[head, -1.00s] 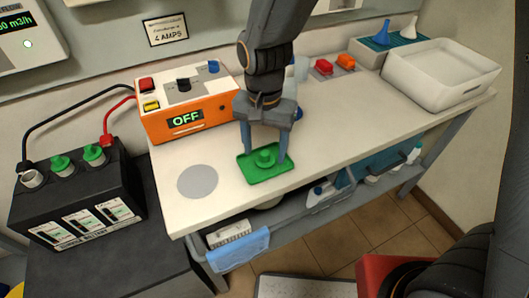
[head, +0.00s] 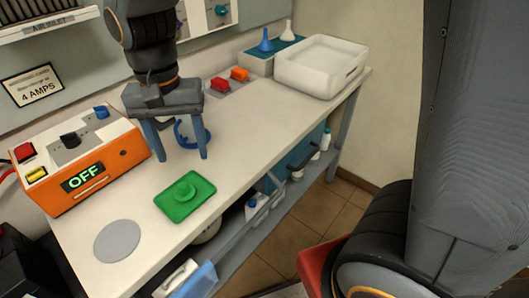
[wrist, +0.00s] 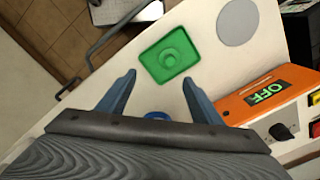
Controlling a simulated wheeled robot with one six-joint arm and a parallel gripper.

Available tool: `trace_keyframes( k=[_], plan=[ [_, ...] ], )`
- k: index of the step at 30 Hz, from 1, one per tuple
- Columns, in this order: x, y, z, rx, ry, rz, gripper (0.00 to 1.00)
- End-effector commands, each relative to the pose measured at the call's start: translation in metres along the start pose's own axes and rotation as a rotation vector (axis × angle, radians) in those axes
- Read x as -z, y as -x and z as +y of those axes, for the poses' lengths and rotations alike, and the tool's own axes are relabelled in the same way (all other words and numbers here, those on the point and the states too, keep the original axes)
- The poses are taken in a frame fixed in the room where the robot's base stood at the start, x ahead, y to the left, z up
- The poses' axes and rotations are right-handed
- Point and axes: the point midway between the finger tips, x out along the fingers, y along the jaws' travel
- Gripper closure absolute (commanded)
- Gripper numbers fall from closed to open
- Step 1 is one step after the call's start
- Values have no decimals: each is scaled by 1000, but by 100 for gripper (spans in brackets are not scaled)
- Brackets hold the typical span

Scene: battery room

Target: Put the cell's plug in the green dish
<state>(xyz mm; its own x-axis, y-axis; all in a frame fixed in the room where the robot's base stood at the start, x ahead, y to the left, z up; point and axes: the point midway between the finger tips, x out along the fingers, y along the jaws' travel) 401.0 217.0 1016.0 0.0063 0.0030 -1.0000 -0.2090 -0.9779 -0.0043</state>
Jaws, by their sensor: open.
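The green plug (head: 184,189) sits in the green dish (head: 174,212) on the white bench. In the wrist view the plug (wrist: 171,55) is near the middle of the dish (wrist: 150,57). My gripper (head: 179,156) is open and empty, its two blue-grey fingers apart, behind the dish and clear of the plug. In the wrist view the gripper (wrist: 159,75) has the dish just beyond its fingertips. Only a dark edge of the battery (head: 28,262) shows at the lower left; its cell openings are out of view.
An orange charger (head: 97,170) reading OFF stands left of my gripper. A blue curved object (head: 203,133) is behind the fingers. A grey disc (head: 117,241) lies at the front left. A white tub (head: 318,67) stands at the back right. The bench's middle right is clear.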

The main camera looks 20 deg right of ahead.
Motion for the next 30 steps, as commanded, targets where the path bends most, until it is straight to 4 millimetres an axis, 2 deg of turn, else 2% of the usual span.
trace_keyframes(
  k=[1,5,9,13,15,18,30],
  plan=[
    [8,-6,21,1,3,2,40],
    [24,-25,84,9,56,19,40],
    [27,-44,149,12,120,41,40],
    [21,-56,192,9,170,58,40],
    [18,-60,206,7,190,65,40],
    [15,-64,217,4,209,70,40],
    [14,-64,219,4,216,72,40]
  ],
)
